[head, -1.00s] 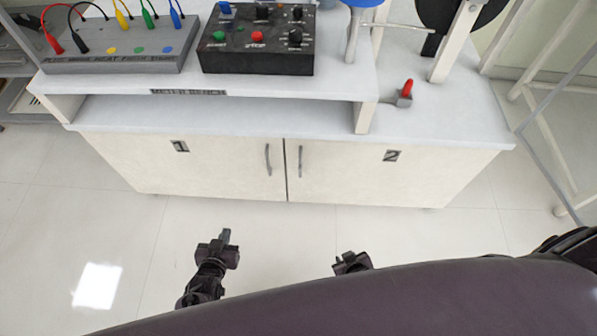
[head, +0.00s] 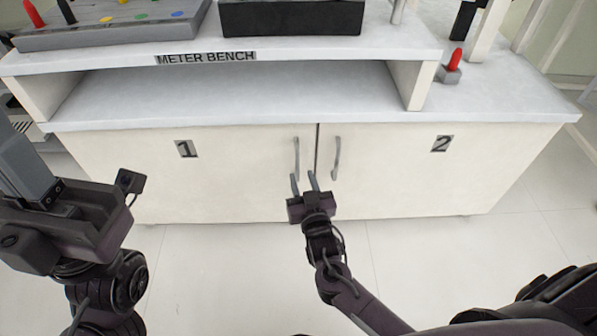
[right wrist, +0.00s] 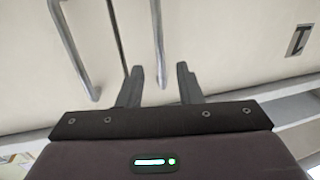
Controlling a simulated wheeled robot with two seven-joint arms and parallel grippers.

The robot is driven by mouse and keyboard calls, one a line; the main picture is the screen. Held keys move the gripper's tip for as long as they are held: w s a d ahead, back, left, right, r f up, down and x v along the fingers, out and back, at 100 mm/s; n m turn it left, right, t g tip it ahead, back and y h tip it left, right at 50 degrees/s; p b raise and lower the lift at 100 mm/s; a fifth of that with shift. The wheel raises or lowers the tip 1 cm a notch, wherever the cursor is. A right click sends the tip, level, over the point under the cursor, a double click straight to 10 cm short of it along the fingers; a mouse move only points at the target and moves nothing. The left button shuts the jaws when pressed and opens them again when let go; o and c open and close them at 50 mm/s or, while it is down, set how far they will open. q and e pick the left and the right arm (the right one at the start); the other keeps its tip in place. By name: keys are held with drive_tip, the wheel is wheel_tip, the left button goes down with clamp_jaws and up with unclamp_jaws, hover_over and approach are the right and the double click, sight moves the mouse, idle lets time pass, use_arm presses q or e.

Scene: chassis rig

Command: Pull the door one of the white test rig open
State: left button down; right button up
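Door one (head: 215,175), a cream panel marked 1, is closed on the left of the white rig. Its grey vertical bar handle (head: 296,152) is near the door's right edge. My right gripper (head: 304,180) is open, with its fingers up at the handle's lower end. In the right wrist view, the handle (right wrist: 158,40) runs down between the two spread fingertips (right wrist: 159,70), with gaps on both sides. My left gripper (head: 30,170) is large at the left edge, partly cut off, and its fingers cannot be made out clearly.
Door two (head: 430,180), with its own handle (head: 336,158), is closed just right of the seam. The rig's worktop (head: 240,95) overhangs the doors. A red-tipped switch (head: 453,65) stands on the right. The floor (head: 225,265) before the doors is clear.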

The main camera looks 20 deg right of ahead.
sight(298, 164)
drive_tip(key=w+b, duration=0.1)
drive_tip(key=w, duration=0.4)
drive_tip(key=shift+w+d, duration=0.1)
drive_tip(key=shift+d, duration=0.1)
clamp_jaws()
